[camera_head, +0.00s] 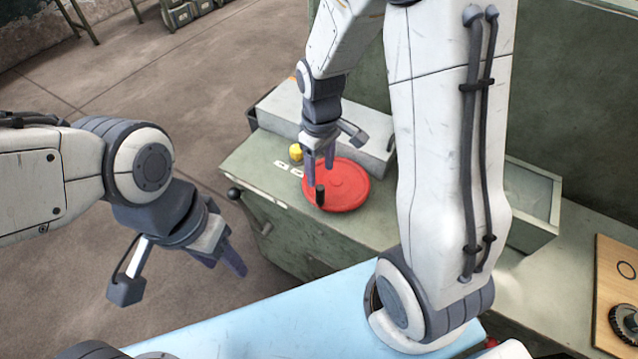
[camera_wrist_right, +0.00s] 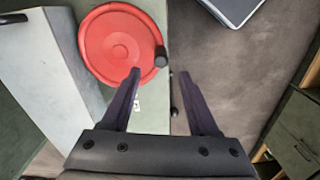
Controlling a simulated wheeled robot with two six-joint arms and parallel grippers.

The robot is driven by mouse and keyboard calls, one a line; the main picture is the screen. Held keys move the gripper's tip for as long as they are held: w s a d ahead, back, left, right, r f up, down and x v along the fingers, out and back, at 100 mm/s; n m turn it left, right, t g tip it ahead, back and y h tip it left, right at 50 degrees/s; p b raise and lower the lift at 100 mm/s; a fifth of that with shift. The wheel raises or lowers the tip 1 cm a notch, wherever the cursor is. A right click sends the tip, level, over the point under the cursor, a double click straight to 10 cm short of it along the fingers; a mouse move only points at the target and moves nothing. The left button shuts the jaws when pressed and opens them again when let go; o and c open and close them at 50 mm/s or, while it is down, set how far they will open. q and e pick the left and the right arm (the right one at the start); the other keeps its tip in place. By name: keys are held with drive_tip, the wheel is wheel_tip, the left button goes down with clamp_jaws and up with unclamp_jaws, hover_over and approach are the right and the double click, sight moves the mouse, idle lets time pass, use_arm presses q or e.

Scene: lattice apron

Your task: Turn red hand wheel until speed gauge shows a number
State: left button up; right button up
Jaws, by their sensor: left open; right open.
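The red hand wheel (camera_head: 345,185) lies flat on a green bench, with an upright black handle (camera_head: 320,195) at its rim. In the right wrist view the wheel (camera_wrist_right: 115,45) is at upper left, and its handle (camera_wrist_right: 160,56) stands just beyond and between my fingertips. My right gripper (camera_head: 320,174) is open, pointing down above the handle; it also shows in the wrist view (camera_wrist_right: 159,76). I cannot tell whether it touches the handle. My left gripper (camera_head: 226,267) is open and empty, left of the bench above the floor. No speed gauge can be made out.
A grey box (camera_head: 275,108) stands behind the wheel. A yellow knob (camera_head: 296,152) and small white labels are left of it. A dark lever (camera_head: 235,194) sticks out from the bench's left side. A wooden board (camera_head: 612,255) with a black gear (camera_head: 626,322) is at far right.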

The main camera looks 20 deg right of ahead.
sight(320, 195)
wheel_tip(320, 195, down, 10)
drive_tip(key=shift+s, duration=0.1)
idle(0.4)
clamp_jaws()
idle(1.2)
